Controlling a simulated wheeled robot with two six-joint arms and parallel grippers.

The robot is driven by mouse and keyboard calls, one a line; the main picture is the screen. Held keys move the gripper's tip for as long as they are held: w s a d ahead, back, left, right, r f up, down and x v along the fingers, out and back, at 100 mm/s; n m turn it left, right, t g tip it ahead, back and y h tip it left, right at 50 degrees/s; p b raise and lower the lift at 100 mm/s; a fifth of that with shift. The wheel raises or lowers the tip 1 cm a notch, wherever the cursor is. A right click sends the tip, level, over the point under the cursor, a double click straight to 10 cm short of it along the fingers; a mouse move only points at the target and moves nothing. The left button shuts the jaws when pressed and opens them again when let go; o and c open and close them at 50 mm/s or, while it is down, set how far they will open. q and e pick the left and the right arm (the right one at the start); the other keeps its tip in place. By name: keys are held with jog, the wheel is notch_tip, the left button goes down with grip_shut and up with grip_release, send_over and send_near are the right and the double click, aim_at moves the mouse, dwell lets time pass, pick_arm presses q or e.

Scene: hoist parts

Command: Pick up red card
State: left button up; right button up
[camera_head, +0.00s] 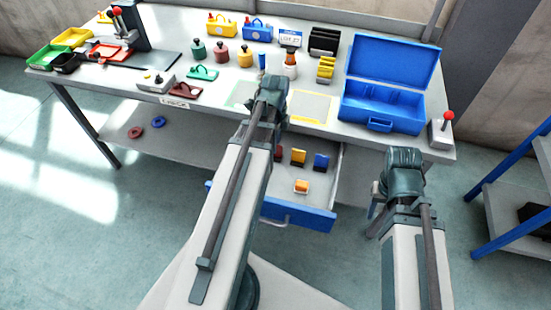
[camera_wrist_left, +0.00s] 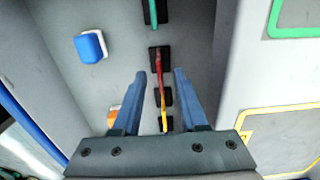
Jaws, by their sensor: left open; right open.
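The red card (camera_head: 279,153) stands upright in the open drawer, beside my left arm in the head view. In the left wrist view the red card (camera_wrist_left: 159,62) stands in a black holder. My left gripper (camera_wrist_left: 160,73) is open, its fingertips on either side of the lower part of the red card in that view; I cannot tell how far above it they are. In the head view the left gripper is hidden behind my arm. My right gripper (camera_head: 376,207) hangs to the right of the drawer, its fingers partly hidden by the arm.
A yellow card (camera_head: 298,156) and a blue card (camera_head: 321,162) stand in the red card's row; a green card (camera_wrist_left: 153,10) is on its other side. An orange-and-white piece (camera_head: 301,186) and a blue-and-white piece (camera_wrist_left: 90,46) are in the drawer (camera_head: 297,215). The tabletop overhangs the drawer's back.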

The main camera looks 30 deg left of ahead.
pick_arm(q)
notch_tip(320, 180, down, 3)
jog(key=shift+r+b, duration=0.15)
jog(key=shift+b, duration=0.75)
pick_arm(e)
notch_tip(320, 180, down, 3)
jog(key=shift+r, duration=0.2)
pick_arm(q)
jog(key=shift+r, duration=0.1)
grip_shut()
